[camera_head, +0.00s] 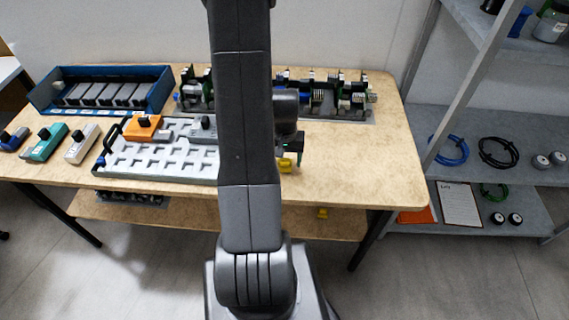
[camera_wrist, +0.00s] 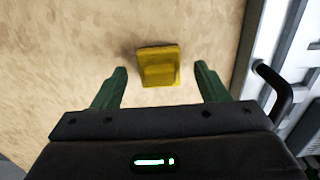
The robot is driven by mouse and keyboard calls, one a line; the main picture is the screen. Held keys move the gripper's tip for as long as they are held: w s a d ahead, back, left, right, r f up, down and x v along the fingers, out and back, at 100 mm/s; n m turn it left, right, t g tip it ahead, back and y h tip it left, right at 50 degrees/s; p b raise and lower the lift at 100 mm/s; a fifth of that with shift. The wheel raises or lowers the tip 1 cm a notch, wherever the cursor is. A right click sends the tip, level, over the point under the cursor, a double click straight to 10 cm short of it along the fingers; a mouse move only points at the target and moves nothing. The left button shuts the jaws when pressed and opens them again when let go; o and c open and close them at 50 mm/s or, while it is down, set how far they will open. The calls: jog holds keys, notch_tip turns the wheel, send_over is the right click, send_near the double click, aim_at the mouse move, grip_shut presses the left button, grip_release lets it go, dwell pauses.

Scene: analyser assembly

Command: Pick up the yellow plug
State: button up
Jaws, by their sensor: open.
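The yellow plug (camera_wrist: 159,66) lies on the bare wooden table top. In the wrist view it sits between and slightly beyond the two green fingertips of my gripper (camera_wrist: 160,80), with a gap on each side. My gripper is open and empty. In the head view the yellow plug (camera_head: 286,165) shows just right of my arm, under my gripper (camera_head: 291,155), which partly hides it.
A light tray (camera_head: 165,170) with a dark handle (camera_wrist: 275,85) lies beside the plug, bearing an orange module (camera_head: 143,128). A blue bin (camera_head: 105,88) and circuit boards (camera_head: 350,92) stand at the back. The table right of the plug (camera_head: 365,150) is clear.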

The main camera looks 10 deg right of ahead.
aim_at(284, 160)
jog(key=shift+f, duration=0.6)
jog(key=c, duration=1.2)
jog(key=shift+r, duration=0.1)
notch_tip(284, 160, up, 10)
jog(key=shift+f+b, duration=0.1)
jog(key=shift+b, duration=0.2)
jog(key=shift+a, duration=0.1)
